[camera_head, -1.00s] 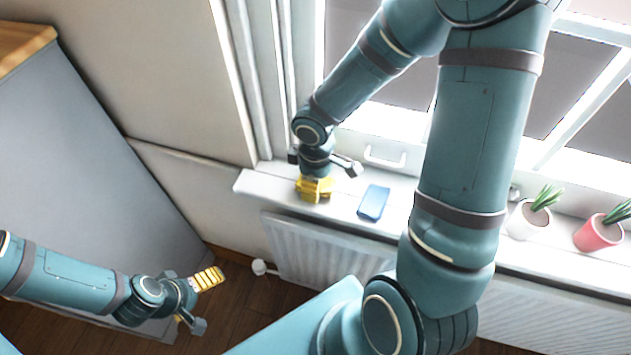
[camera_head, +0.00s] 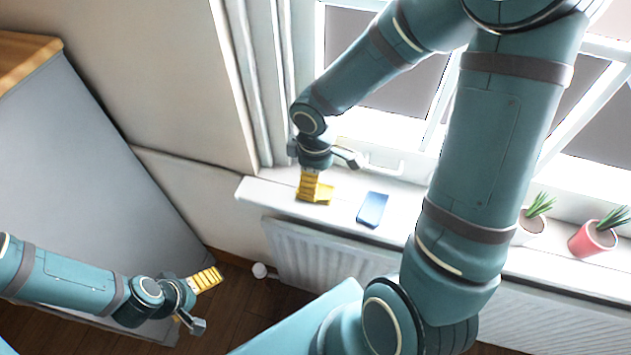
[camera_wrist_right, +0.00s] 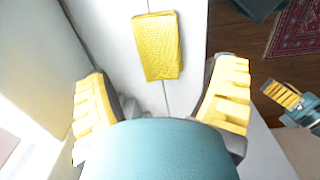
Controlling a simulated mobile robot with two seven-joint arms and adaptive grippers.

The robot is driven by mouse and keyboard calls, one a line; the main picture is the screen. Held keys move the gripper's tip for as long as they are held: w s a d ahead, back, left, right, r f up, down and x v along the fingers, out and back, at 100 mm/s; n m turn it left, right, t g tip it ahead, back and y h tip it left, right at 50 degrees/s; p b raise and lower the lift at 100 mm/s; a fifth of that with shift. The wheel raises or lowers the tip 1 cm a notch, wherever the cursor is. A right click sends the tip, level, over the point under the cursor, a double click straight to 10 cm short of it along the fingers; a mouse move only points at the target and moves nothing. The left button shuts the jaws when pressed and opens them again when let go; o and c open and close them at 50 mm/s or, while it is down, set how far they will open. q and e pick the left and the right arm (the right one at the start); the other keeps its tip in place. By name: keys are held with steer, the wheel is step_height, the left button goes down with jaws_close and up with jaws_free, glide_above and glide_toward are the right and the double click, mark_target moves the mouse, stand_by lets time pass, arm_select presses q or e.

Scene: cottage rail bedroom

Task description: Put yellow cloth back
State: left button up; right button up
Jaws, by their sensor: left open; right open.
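The yellow cloth (camera_head: 322,194) lies flat on the white windowsill, partly hidden behind my right gripper's finger in the head view. In the right wrist view the folded, textured yellow cloth (camera_wrist_right: 159,46) lies ahead of and between the fingertips, with nothing gripped. My right gripper (camera_head: 318,185) is open just above the sill beside the cloth; its two yellow-padded fingers stand wide apart in the right wrist view (camera_wrist_right: 164,95). My left gripper (camera_head: 207,300) is open and empty, low over the dark floor at the lower left.
A blue item (camera_head: 372,209) lies on the windowsill (camera_head: 262,192) just right of the cloth. Potted plants, one in a pink pot (camera_head: 592,240), stand further right. A white radiator (camera_head: 318,258) is below the sill. A grey cabinet (camera_head: 85,180) stands at the left.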

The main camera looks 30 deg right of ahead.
arm_select(q)
steer(key=shift+w+r+p, duration=0.2)
steer(key=shift+r+p, duration=0.2)
steer(key=shift+r, duration=0.1)
steer(key=shift+w+r+p, duration=0.15)
steer(key=shift+r+p, duration=0.2)
steer(key=shift+r, duration=0.15)
arm_select(e)
step_height(320, 180, up, 7)
steer(key=shift+f, duration=0.1)
